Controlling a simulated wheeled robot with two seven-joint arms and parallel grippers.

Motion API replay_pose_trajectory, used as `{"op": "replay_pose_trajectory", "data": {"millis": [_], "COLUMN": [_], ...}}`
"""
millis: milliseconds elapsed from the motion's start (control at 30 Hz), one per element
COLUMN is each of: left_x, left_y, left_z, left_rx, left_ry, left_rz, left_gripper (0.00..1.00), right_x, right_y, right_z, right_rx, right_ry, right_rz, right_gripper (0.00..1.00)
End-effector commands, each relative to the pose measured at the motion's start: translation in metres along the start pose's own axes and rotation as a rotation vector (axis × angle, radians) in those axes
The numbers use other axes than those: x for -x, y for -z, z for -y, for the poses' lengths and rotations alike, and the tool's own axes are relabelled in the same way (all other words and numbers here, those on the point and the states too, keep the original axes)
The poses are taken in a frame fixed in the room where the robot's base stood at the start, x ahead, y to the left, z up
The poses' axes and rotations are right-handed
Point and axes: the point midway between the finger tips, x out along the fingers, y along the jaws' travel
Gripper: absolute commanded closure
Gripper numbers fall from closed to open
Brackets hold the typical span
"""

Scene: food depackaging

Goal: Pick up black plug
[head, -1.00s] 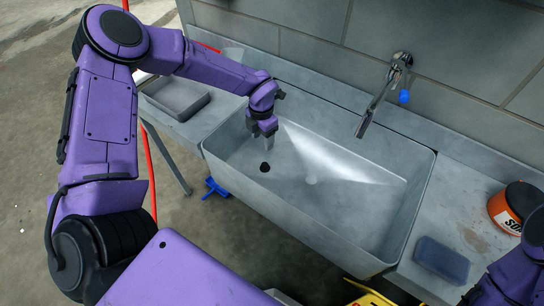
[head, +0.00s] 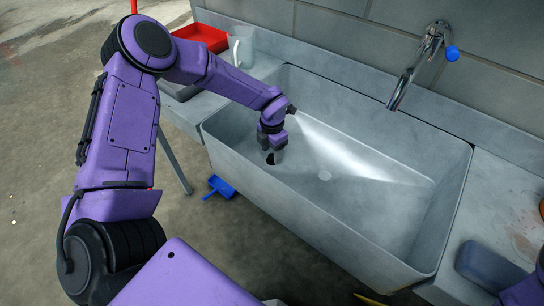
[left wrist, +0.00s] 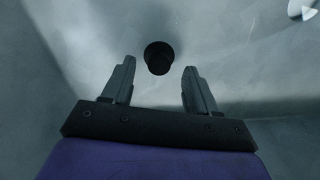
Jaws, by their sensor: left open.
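The black plug (left wrist: 158,58) is a small dark round piece on the floor of the grey sink (head: 335,205). In the left wrist view it lies between and slightly beyond the fingertips of my left gripper (left wrist: 160,72). Those fingers are open, with a gap on both sides of the plug and no visible contact. In the head view the left gripper (head: 277,154) points down low in the left part of the sink, and the plug (head: 269,158) is partly hidden beside it. My right gripper is out of view; only a bit of purple arm shows at lower right.
A chrome tap (head: 418,65) with a blue knob overhangs the sink's back. A red tray (head: 200,37) and a pale mug (head: 241,45) stand on the left counter. A blue-grey block (head: 490,266) is on the right counter. The sink's middle and right are clear.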

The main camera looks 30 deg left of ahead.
Motion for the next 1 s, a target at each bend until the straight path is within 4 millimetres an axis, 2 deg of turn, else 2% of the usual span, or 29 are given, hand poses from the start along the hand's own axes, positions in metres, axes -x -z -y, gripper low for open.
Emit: {"op": "replay_pose_trajectory", "data": {"millis": [33,133,400,433,467,600,867,1000], "left_x": [-0.019,-0.032,-0.033,-0.033,-0.033,-0.033,-0.031,-0.007], "left_y": [-0.001,-0.002,-0.001,-0.001,-0.001,-0.001,-0.001,-0.002], "left_z": [-0.002,-0.002,-0.002,-0.002,-0.002,-0.002,-0.001,-0.002], "left_rx": [-0.001,-0.001,0.000,0.000,0.000,0.000,0.000,0.000], "left_ry": [-0.003,-0.002,0.000,0.000,0.000,0.000,0.000,0.000], "left_rz": [-0.002,0.000,0.000,0.000,0.000,0.000,0.000,0.002], "left_gripper": [0.42,0.42,0.42,0.45,0.54,1.00,1.00,1.00], "right_x": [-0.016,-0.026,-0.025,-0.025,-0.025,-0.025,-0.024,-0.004], "right_y": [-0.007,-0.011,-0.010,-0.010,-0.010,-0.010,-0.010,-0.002], "right_z": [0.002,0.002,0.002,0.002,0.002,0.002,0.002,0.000], "right_rx": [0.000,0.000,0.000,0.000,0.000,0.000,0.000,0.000], "right_ry": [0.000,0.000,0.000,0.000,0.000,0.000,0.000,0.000], "right_rz": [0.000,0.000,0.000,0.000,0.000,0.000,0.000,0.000], "right_gripper": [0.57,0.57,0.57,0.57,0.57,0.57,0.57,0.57]}}
